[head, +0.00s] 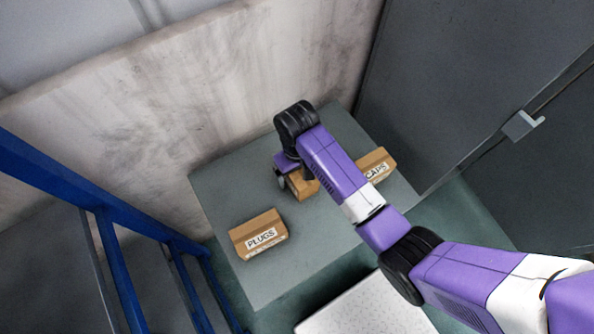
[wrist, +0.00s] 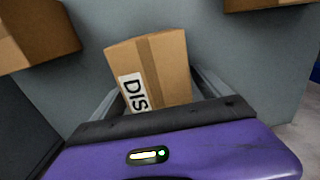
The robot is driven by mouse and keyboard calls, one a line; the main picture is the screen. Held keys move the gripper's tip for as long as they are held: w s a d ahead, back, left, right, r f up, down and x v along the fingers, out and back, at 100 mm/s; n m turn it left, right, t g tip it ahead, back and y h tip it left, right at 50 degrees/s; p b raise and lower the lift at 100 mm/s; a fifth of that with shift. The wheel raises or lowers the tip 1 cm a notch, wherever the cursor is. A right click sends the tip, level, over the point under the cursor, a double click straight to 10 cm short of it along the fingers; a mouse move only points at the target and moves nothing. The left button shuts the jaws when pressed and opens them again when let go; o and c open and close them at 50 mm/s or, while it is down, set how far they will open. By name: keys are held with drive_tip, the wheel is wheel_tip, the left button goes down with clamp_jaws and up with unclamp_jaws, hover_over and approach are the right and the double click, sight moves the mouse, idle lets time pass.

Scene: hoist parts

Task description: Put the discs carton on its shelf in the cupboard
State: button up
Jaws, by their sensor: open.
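The discs carton (wrist: 165,65) is a small brown box with a white label reading "DIS", the rest hidden by my gripper's body. It sits on the grey table between the plugs and caps cartons, and shows partly behind my arm in the head view (head: 306,188). My gripper (wrist: 158,92) is open, with a finger on either side of the carton's near part. I cannot tell whether the fingers touch it. A tall dark grey cabinet (head: 450,75) with a pale handle (head: 522,125) stands at the right, its front seemingly shut; no shelf shows.
The plugs carton (head: 259,235) lies at the table's front left, and the caps carton (head: 377,164) at its right, partly behind my arm. The grey table (head: 225,185) is otherwise bare. A blue railing (head: 60,180) runs along the left, and a stained wall (head: 200,80) stands behind.

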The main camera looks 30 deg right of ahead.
drive_tip(key=shift+f, duration=0.4)
drive_tip(key=shift+c, duration=0.2)
drive_tip(key=c, duration=1.8)
clamp_jaws()
drive_tip(key=shift+r, duration=0.15)
